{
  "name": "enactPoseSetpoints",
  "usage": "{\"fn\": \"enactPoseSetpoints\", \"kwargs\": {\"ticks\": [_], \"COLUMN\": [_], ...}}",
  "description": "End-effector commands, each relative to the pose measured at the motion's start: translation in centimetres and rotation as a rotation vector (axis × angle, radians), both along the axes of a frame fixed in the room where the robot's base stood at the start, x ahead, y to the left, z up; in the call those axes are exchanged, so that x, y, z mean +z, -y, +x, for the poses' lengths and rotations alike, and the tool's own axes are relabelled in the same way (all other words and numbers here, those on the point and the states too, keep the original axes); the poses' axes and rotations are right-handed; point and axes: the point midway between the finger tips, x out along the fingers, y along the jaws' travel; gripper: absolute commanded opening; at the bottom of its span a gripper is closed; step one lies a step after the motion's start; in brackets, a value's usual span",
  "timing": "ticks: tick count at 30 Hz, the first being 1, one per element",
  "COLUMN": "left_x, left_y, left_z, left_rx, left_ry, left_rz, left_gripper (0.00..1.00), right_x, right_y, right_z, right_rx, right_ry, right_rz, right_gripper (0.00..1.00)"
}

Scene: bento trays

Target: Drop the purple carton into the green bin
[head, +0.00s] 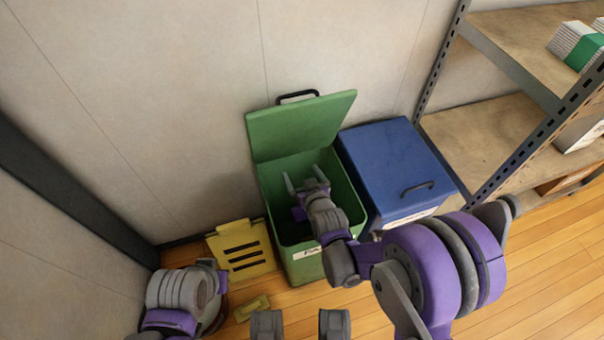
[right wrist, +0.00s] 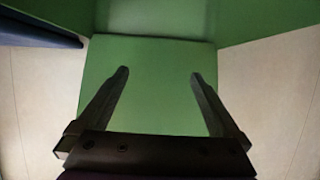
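The green bin (head: 300,262) stands on the floor with its lid (head: 300,128) raised at the back. My right gripper (head: 305,182) is over the bin's mouth. In the right wrist view its two fingers (right wrist: 160,75) are wide apart with nothing between them, and green surfaces fill the middle. I cannot make out the purple carton in either view. The purple patches by the gripper look like parts of my arm, and much of the bin's inside is hidden. My left arm shows at the lower left of the head view, but its gripper does not.
A blue bin (head: 395,165) with a shut lid stands right of the green bin. A yellow slotted object (head: 241,250) is at the left, with a small yellow piece (head: 252,307) on the floor. A metal shelf (head: 490,140) rises at the right. A wall is behind.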

Motion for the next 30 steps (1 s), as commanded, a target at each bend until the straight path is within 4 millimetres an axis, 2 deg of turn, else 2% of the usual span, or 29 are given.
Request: {"fn": "enactPoseSetpoints", "kwargs": {"ticks": [5,8,21,25,30], "left_x": [0.1,0.3,1.6,1.7,1.7], "left_y": [0.0,0.0,0.0,0.0,0.0], "left_z": [0.0,0.0,-0.2,-0.2,-0.2], "left_rx": [0.0,0.0,0.0,0.0,0.0], "left_ry": [0.0,0.001,0.005,0.005,0.005], "left_rz": [0.0,0.0,0.0,0.0,0.0], "left_gripper": [0.0,0.0,0.0,0.0,0.0], "right_x": [0.1,0.5,3.7,4.1,4.1], "right_y": [0.1,0.4,2.6,2.9,3.0], "right_z": [-0.2,-1.1,-8.3,-9.3,-9.6], "right_rx": [0.0,0.0,0.0,0.0,0.0], "right_ry": [0.0,0.0,0.0,0.0,0.0], "right_rz": [0.0,0.0,0.001,0.0,0.0], "right_gripper": [1.0,1.0,1.0,1.0,1.0]}}
